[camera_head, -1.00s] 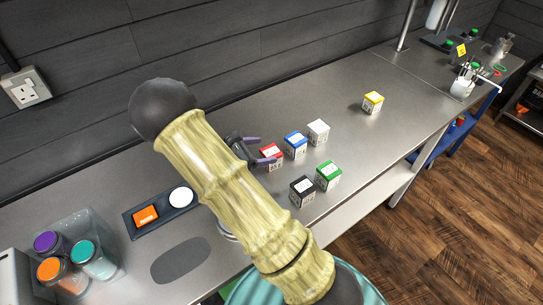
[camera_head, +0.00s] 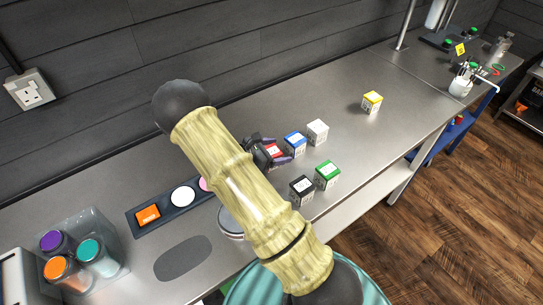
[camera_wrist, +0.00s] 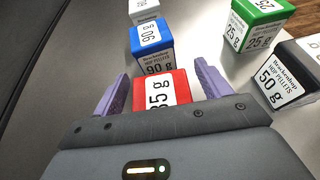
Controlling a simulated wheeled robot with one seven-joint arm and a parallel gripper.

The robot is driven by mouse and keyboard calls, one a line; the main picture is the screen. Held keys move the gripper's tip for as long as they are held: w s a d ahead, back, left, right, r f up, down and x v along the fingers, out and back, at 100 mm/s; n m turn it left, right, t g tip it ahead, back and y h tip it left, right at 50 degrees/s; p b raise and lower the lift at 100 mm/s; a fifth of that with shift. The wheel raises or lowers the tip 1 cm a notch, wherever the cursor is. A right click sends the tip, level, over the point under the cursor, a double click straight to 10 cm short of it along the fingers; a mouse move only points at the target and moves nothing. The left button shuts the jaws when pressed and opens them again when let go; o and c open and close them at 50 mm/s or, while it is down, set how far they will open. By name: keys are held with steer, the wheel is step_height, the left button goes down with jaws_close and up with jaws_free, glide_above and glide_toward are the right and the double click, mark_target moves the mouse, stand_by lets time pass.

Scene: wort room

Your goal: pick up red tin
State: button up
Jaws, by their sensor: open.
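The red tin (camera_wrist: 150,91), a small cube with a white label, stands on the steel bench. In the wrist view it sits between the two purple fingers of my gripper (camera_wrist: 160,92), which is open with a finger on each side of it. The tin's lower part is hidden behind the gripper body. In the head view the red tin (camera_head: 275,150) shows partly, with my gripper (camera_head: 277,151) around it and my arm in front. I cannot tell whether the fingers touch it.
A blue tin (camera_head: 295,144) stands right behind the red one, with a white tin (camera_head: 317,132) beyond. Black (camera_head: 301,190) and green (camera_head: 327,174) tins stand nearer the front edge. A yellow tin (camera_head: 371,101) is farther right. A dark tray (camera_head: 164,226) and jars (camera_head: 97,256) are at left.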

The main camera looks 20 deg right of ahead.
mark_target(276, 149)
stand_by(0.4)
steer(key=c, duration=1.1)
steer(key=shift+r, duration=0.1)
step_height(276, 149, up, 10)
steer(key=shift+f+b, duration=0.1)
steer(key=shift+b, duration=0.65)
